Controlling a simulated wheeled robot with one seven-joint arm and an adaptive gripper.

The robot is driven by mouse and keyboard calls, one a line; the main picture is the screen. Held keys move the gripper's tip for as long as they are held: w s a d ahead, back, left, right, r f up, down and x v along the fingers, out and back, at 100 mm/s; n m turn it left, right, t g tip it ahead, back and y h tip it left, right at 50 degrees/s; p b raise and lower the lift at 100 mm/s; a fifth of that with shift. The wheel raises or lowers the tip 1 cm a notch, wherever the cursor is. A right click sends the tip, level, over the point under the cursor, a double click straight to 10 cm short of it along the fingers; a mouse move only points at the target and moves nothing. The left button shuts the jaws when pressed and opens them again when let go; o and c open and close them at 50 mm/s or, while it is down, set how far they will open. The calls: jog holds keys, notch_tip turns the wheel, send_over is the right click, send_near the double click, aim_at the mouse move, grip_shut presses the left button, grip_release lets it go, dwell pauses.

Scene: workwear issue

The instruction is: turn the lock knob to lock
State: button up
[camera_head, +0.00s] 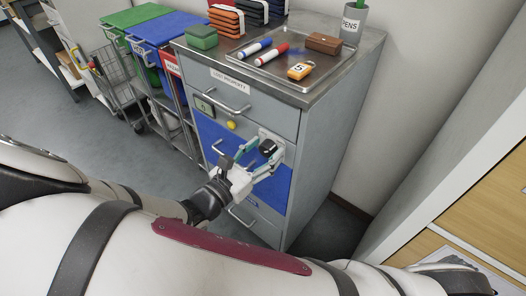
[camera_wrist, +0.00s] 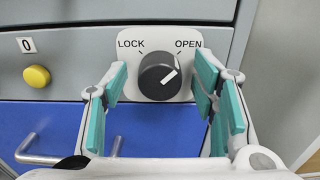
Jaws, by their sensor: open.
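The lock knob (camera_wrist: 158,78) is a round black dial with a white pointer line, on a white plate (camera_wrist: 183,47) marked LOCK on the left and OPEN on the right. Its pointer line slants up to the right, toward OPEN. My gripper (camera_wrist: 162,95) is open, with one teal-padded finger on each side of the knob and visible gaps between pads and knob. In the head view my gripper (camera_head: 258,158) reaches the cabinet front.
Drawer handles (camera_wrist: 40,150) stick out nearby. On the cabinet top, a metal tray (camera_head: 314,74) holds markers, a brown case and an orange tag. Bins and a wire cart (camera_head: 118,75) stand at the left.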

jog(key=c, duration=1.2)
jog(key=shift+o, duration=0.2)
jog(key=shift+n+p, duration=0.3)
jog(key=shift+p, duration=0.2)
jog(key=n+p, duration=0.2)
jog(key=p, duration=0.1)
jog(key=shift+r+n, duration=0.15)
jog(key=shift+n, duration=0.25)
jog(key=n+p, duration=0.3)
jog(key=n, duration=0.1)
jog(key=shift+w+n+p, duration=0.1)
jog(key=shift+n+p, duration=0.2)
jog(key=n, duration=0.1)
jog(key=n+p, duration=0.1)
jog(key=n, duration=0.3)
jog(key=shift+a+f+p, duration=0.15)
jog(key=shift+f+p, duration=0.1)
jog(key=shift+p, duration=0.05)
jog(key=shift+f+n, duration=0.1)
jog(key=shift+n, duration=2.4)
